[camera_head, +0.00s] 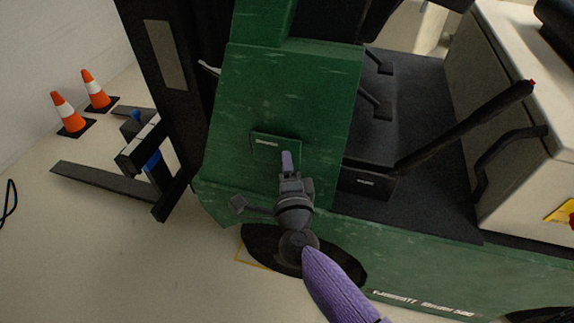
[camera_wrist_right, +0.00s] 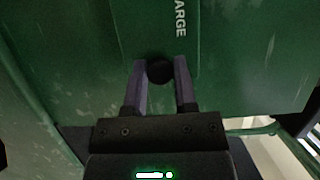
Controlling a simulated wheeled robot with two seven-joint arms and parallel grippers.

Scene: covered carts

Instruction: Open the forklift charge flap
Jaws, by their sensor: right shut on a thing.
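The green charge flap (camera_head: 265,150) is a small panel with a pale label on the forklift's green front body (camera_head: 290,90). It looks flush or nearly flush; I cannot tell whether it is ajar. In the right wrist view the flap (camera_wrist_right: 184,45) shows the letters "ARGE" and a round black knob (camera_wrist_right: 159,70) near its edge. My right gripper (camera_head: 287,158) is at the flap's lower part. In the wrist view its two purple fingers (camera_wrist_right: 160,80) are shut on the knob, one on each side. My left gripper is not in view.
Fork tines (camera_head: 100,183) and a dark mast (camera_head: 165,90) stand left of the body. Two orange cones (camera_head: 68,113) (camera_head: 95,90) are on the floor by the wall. A black lever (camera_head: 465,125) and a beige housing (camera_head: 520,75) are at right.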

